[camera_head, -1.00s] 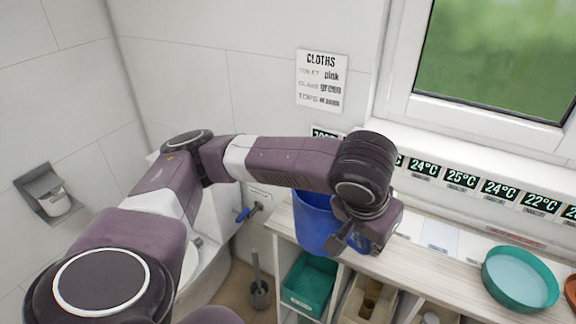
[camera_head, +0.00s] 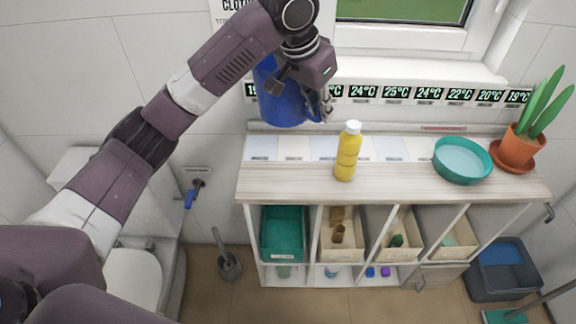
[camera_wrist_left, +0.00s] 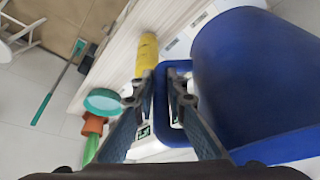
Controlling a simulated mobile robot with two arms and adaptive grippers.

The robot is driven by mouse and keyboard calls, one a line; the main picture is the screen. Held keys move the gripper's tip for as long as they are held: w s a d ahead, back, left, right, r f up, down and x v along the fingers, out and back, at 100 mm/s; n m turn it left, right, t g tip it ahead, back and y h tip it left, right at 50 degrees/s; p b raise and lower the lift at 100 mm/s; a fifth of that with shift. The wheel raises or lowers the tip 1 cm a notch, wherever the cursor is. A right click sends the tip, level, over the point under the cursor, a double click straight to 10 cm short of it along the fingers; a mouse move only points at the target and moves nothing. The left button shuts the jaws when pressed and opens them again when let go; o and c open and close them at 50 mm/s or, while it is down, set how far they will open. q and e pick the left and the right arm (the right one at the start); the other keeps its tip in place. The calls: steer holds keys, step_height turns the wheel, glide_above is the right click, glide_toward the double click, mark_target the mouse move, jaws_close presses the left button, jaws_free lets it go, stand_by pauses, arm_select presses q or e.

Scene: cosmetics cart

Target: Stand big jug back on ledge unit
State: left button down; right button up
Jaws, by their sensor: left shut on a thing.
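The big blue jug (camera_head: 279,100) hangs in the air over the back left of the ledge unit (camera_head: 285,182), looking roughly upright. My left gripper (camera_head: 322,108) is shut on the jug's handle at its right side. In the left wrist view the blue jug body (camera_wrist_left: 262,75) fills the right, and my left gripper's fingers (camera_wrist_left: 167,85) close around the handle. The jug's top is partly hidden behind my left arm in the head view. My right gripper is out of view.
A yellow bottle (camera_head: 347,152) stands mid-ledge, right of the jug. A teal bowl (camera_head: 463,160) and a potted plant (camera_head: 518,147) stand at the right. The ledge's left end is clear. Bins (camera_head: 284,233) fill the cubbies below. A window sill (camera_head: 425,72) runs behind.

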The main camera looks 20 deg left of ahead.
arm_select(q)
steer(key=shift+w+f, duration=0.1)
steer(key=shift+f, duration=0.35)
step_height(320, 180, down, 18)
steer(key=p, duration=0.3)
steer(key=shift+a+f, duration=0.1)
steer(key=shift+f, duration=0.4)
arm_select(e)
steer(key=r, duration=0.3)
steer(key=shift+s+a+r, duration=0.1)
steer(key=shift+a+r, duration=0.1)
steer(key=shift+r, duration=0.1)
arm_select(q)
steer(key=shift+f+p, duration=0.1)
steer(key=shift+p, duration=0.2)
steer(key=c, duration=1.9)
jaws_free()
steer(key=shift+c, duration=0.2)
steer(key=b+v, duration=0.2)
steer(key=v, duration=1)
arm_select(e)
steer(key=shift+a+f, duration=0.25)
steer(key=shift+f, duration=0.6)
